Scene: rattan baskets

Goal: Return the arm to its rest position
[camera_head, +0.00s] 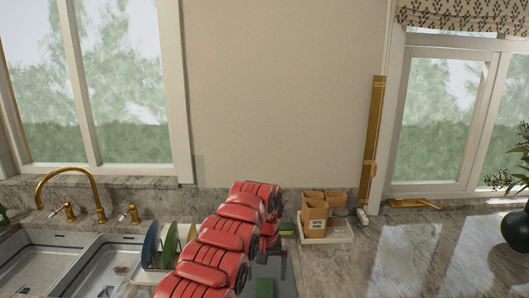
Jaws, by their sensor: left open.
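My left arm is a chain of red segments rising from the bottom edge to the middle of the counter in the head view. My left gripper (268,252) hangs at its far end, mostly hidden behind the red segments. It is open, and I see nothing held in it. It is above a grey surface (287,270) on the counter. My right gripper is not in view.
A dish rack with plates (165,246) stands just left of the arm, beside the sinks (100,268) and brass faucet (73,175). A white tray (326,236) with brown boxes (318,208) is to the right. A dark vase (516,230) is far right; the counter between is mostly clear.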

